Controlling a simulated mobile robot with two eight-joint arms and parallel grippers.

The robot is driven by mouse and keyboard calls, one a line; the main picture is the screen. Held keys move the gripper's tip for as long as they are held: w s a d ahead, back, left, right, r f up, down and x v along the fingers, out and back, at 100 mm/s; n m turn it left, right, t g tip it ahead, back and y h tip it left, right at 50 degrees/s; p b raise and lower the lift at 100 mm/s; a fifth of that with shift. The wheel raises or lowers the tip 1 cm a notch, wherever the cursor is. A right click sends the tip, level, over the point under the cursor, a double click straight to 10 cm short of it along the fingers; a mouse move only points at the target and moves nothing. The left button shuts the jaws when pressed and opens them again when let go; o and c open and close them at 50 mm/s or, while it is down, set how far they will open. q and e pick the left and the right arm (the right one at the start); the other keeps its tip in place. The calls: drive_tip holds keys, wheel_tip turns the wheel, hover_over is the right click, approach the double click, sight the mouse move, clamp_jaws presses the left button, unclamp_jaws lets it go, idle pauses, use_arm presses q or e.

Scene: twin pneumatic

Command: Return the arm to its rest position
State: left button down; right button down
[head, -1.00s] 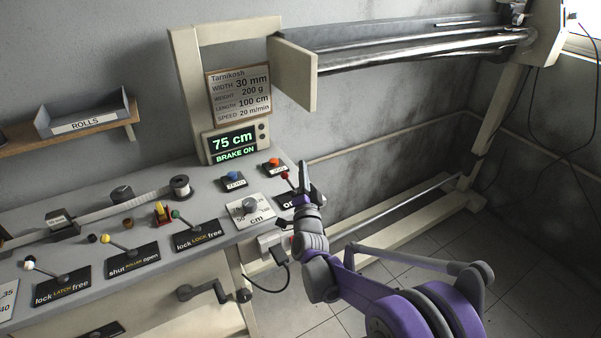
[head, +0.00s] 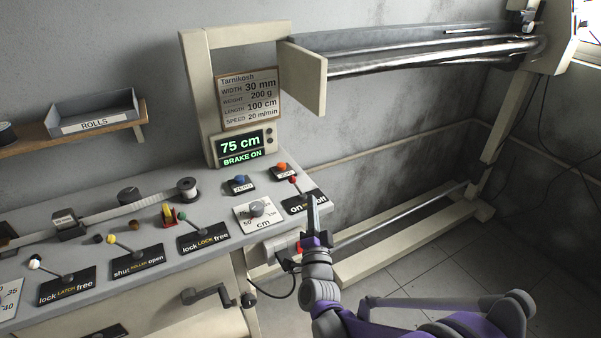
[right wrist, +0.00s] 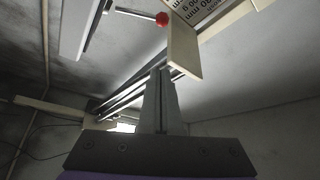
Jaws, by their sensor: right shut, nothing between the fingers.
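My right gripper (head: 314,215) is in front of the right end of the control bench (head: 150,215), beside the on/off plate, pointing up. Its fingers are together with nothing between them. In the right wrist view its shut fingers (right wrist: 158,105) stand in the middle of the picture. A red-knobbed lever (right wrist: 162,19) shows above them, apart from the fingertips. My left arm does not show in the head view.
The bench carries levers, a blue button (head: 239,179), an orange button (head: 281,167) and a display (head: 241,149) reading 75 cm, BRAKE ON. A crank (head: 205,294) sticks out at the front. Metal rails (head: 430,58) run behind. Tiled floor (head: 400,268) lies free at right.

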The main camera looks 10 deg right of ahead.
drive_tip(key=s+d+f+n+g+p, duration=0.1)
drive_tip(key=s+n+g, duration=0.3)
drive_tip(key=s, duration=0.6)
drive_tip(key=s+d+f+n+g+y+p, duration=0.1)
drive_tip(key=s+d+n+g+p, duration=0.2)
drive_tip(key=s+g, duration=0.3)
drive_tip(key=s+d+f+n+g+y+p, duration=0.1)
drive_tip(key=s+n+g+p, duration=0.3)
drive_tip(key=s, duration=1.2)
drive_tip(key=shift+s+d+f+n+g, duration=0.25)
drive_tip(key=shift+d+f+n+g, duration=0.2)
drive_tip(key=shift+n+g, duration=0.5)
